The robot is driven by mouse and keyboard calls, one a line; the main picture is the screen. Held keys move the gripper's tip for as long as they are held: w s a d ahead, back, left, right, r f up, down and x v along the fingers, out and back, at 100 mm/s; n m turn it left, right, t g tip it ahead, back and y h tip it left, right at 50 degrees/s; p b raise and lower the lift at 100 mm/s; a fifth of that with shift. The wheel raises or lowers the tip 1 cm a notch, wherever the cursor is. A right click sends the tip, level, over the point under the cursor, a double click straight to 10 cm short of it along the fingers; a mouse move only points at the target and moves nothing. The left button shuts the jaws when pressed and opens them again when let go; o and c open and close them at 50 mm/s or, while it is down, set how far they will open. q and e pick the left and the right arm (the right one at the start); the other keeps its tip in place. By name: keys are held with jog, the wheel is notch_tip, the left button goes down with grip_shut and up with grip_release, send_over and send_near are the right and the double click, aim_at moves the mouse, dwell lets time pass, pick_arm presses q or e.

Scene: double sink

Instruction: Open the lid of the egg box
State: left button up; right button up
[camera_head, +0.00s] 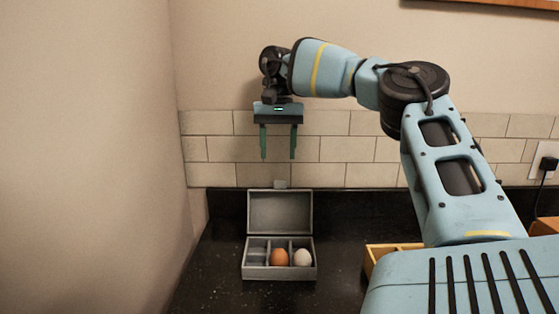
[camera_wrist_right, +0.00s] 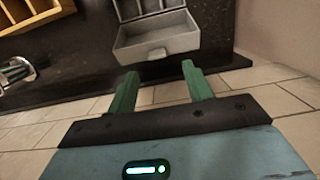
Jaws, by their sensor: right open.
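The grey egg box (camera_head: 280,272) stands on the dark counter in the head view, with its lid (camera_head: 280,212) raised upright at the back. A brown egg (camera_head: 279,257) and a white egg (camera_head: 303,257) sit in its compartments; a compartment at the left looks empty. My right gripper (camera_head: 278,157) is open and empty, pointing down above and behind the lid, apart from it. In the right wrist view, the gripper's green fingers (camera_wrist_right: 158,82) are spread, with the lid (camera_wrist_right: 155,40) and its small tab beyond them. My left gripper is in neither view.
A wooden tray (camera_head: 378,253) stands right of the egg box, partly hidden by my arm; a wooden box also shows in the wrist view (camera_wrist_right: 40,22). A tiled wall (camera_head: 345,148) rises behind the counter, and a plain wall is at the left. A plug (camera_head: 547,164) is at the right.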

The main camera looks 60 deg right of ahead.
jog(key=shift+r, duration=0.15)
jog(key=shift+c, duration=0.8)
jog(key=d+r, duration=0.1)
jog(key=d+r+p, duration=0.1)
jog(key=shift+s+d+r+h, duration=0.1)
jog(key=shift+s+r+h, duration=0.2)
jog(key=shift+h, duration=0.1)
jog(key=c, duration=0.5)
jog(key=shift+f, duration=0.2)
jog(key=c, duration=0.4)
jog(key=shift+f, duration=0.3)
grip_shut()
jog(key=f, duration=0.9)
jog(key=shift+s+a+f, duration=0.1)
jog(key=shift+a+f, duration=0.05)
jog(key=shift+a, duration=0.05)
